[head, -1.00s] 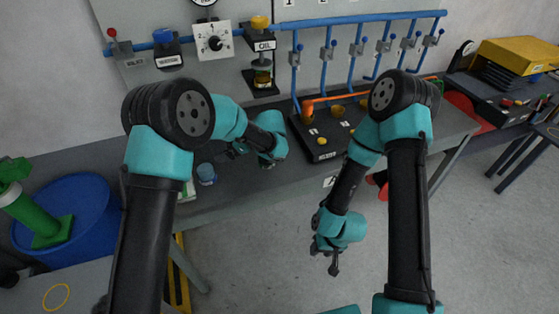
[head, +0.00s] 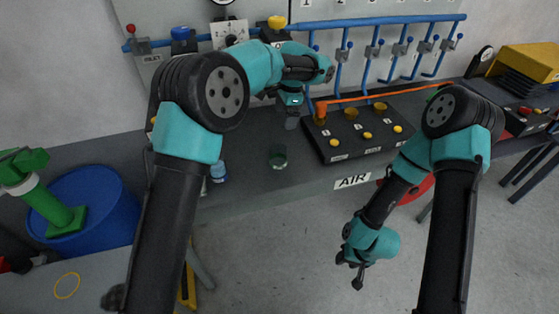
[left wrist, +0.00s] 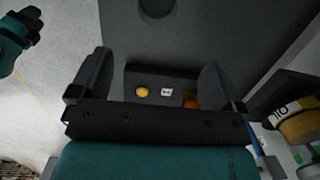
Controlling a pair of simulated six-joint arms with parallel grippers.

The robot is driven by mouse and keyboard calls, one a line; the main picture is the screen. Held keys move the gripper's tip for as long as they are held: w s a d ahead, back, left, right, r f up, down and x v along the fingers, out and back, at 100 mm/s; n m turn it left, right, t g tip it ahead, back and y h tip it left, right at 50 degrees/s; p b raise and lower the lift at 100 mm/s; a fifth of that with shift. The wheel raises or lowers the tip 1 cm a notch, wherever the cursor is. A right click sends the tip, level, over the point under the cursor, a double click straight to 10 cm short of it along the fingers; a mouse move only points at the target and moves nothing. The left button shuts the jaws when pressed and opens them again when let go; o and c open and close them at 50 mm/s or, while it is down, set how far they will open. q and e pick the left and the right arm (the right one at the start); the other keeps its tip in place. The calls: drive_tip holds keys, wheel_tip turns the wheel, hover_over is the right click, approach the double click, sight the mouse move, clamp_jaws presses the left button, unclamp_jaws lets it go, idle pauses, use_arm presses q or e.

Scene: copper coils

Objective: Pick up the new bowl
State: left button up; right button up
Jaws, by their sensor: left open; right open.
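A small dark green, round bowl-like vessel (head: 278,157) stands on the grey bench, left of the black control panel. Whether it is the new bowl I cannot tell for certain. A round dark shape (left wrist: 157,6) at the top edge of the left wrist view may be the same vessel, partly cut off. My left gripper (head: 292,120) is above the bench, behind and slightly right of the vessel and apart from it. Its two fingers (left wrist: 160,85) are spread and empty in the left wrist view. My right gripper (head: 352,270) is open and empty, out over the floor in front of the bench.
The black panel (head: 362,139) with yellow buttons and copper-coloured cups stands right of the vessel. A blue-capped jar (head: 217,171) stands to its left. Blue pipes with valves (head: 375,25) run behind. A blue barrel (head: 95,205) is at left. The bench front (head: 300,183) is clear.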

use_arm(q)
drive_tip(key=f, duration=0.4)
drive_tip(key=a+f, duration=0.1)
drive_tip(key=f, duration=0.7)
drive_tip(key=shift+s+a, duration=0.25)
drive_tip(key=shift+a, duration=0.15)
drive_tip(key=shift+f, duration=0.1)
drive_tip(key=shift+s+a+f, duration=0.15)
drive_tip(key=shift+f, duration=0.7)
drive_tip(key=shift+s+a+f, duration=0.1)
drive_tip(key=shift+a+f, duration=0.05)
drive_tip(key=shift+f, duration=0.65)
drive_tip(key=shift+s+a+f, duration=0.15)
drive_tip(key=shift+f, duration=0.7)
drive_tip(key=c, duration=1)
